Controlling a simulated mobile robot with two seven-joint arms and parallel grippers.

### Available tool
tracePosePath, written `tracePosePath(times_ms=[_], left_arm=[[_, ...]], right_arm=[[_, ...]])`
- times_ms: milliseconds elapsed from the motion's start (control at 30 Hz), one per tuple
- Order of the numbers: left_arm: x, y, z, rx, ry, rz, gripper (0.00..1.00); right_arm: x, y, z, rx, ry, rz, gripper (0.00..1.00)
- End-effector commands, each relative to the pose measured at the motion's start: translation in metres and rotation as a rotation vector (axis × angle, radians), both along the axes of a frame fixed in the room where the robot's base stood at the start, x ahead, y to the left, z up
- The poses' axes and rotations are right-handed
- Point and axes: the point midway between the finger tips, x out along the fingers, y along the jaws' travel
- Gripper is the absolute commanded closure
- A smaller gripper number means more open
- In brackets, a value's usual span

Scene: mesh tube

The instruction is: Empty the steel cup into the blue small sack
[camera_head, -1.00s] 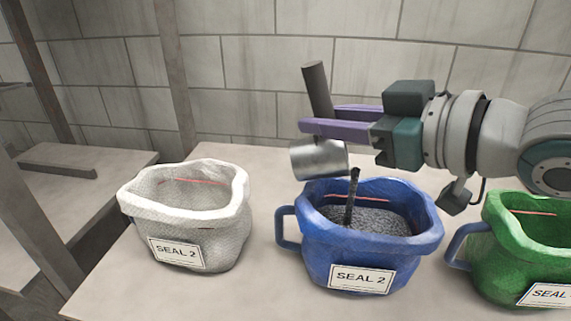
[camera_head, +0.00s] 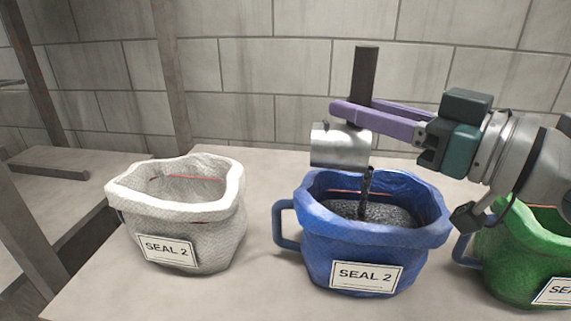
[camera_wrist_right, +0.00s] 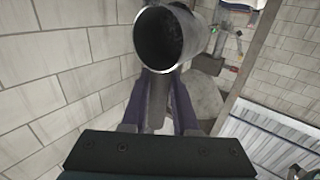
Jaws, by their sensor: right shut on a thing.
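My right gripper (camera_head: 352,108) is shut on the dark handle of the steel cup (camera_head: 335,148), with the handle standing upright. The cup lies on its side above the blue sack (camera_head: 330,245), with its open end toward the right. A dark stream (camera_head: 367,182) runs from below the cup's right end to the grey grains (camera_head: 385,212) in the blue sack. In the right wrist view the cup (camera_wrist_right: 166,68) shows its round mouth with a dark interior; how much is inside I cannot tell. My left gripper is not in view.
A white sack (camera_head: 205,245) stands open on the table (camera_head: 110,285) to the left. A green sack (camera_head: 515,255) stands to the right, partly behind my right arm. The blue sack has a side handle (camera_head: 281,225). A block wall (camera_head: 250,65) is behind.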

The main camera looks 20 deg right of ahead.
Motion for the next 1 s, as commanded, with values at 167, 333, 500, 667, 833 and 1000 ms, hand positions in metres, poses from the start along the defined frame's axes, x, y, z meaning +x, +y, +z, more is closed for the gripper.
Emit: tracePosePath(times_ms=[167, 333, 500, 667, 833, 1000], left_arm=[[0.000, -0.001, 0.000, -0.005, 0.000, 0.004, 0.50], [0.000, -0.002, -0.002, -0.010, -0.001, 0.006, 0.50], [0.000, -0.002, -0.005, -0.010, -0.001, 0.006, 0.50], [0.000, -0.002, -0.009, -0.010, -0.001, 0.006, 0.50], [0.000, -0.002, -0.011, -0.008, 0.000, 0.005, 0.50], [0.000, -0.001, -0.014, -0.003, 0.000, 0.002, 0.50]], right_arm=[[-0.001, -0.002, 0.005, 0.027, -0.019, 0.000, 1.00], [-0.003, -0.005, 0.009, 0.060, -0.039, 0.000, 1.00], [-0.006, -0.010, 0.015, 0.124, -0.078, -0.001, 1.00], [-0.010, -0.016, 0.025, 0.206, -0.130, 0.000, 1.00], [-0.012, -0.020, 0.030, 0.250, -0.157, 0.001, 1.00], [-0.013, -0.022, 0.032, 0.278, -0.172, 0.000, 1.00]])
